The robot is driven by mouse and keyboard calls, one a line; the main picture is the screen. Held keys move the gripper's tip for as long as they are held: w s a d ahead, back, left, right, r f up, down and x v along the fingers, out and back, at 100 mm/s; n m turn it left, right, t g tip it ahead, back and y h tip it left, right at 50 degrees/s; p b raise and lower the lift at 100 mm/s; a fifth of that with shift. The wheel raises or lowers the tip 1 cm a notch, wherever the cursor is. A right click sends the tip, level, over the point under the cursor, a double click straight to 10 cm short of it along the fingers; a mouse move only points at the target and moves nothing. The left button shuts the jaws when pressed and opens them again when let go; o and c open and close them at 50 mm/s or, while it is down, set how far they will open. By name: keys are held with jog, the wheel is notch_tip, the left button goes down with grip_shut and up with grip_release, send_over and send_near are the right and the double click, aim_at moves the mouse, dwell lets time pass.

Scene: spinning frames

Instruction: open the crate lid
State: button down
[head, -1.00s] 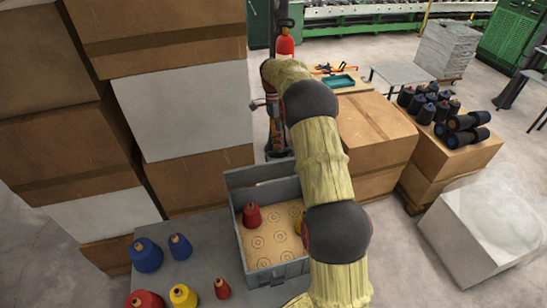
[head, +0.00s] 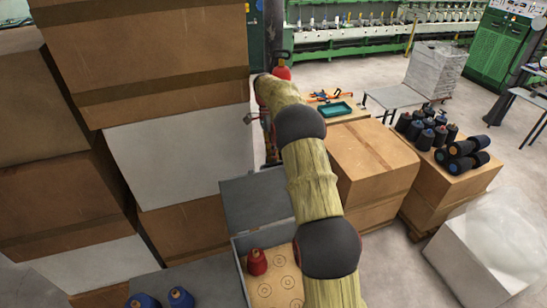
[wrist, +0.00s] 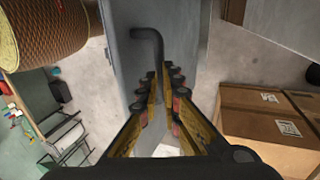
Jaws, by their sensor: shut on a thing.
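The crate (head: 238,256) is a grey box in the head view, with its top open over a tan insert marked with rings. A red cone (head: 257,262) stands in it. The grey lid (head: 254,203) is raised at the crate's far side. In the wrist view the lid's grey panel (wrist: 130,25) carries a dark bent handle (wrist: 148,36). My gripper (wrist: 162,85) is shut on the handle, whose lower end is between the fingers.
Stacked boxes (head: 160,60) stand close on the left. A cardboard box (head: 372,155) stands behind my arm on the right, and another (head: 455,180) bears dark cones. Blue cones (head: 180,298) stand left of the crate. A red extinguisher (head: 282,72) is at the back.

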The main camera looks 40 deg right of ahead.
jog(key=x, duration=0.3)
jog(key=shift+w, duration=0.1)
jog(key=c, duration=2.2)
grip_release()
jog(key=shift+c, duration=0.2)
jog(key=shift+o, duration=1.3)
jog(key=shift+w+d+f, duration=0.15)
jog(key=shift+w, duration=0.3)
jog(key=shift+o, duration=0.5)
jog(key=v, duration=0.8)
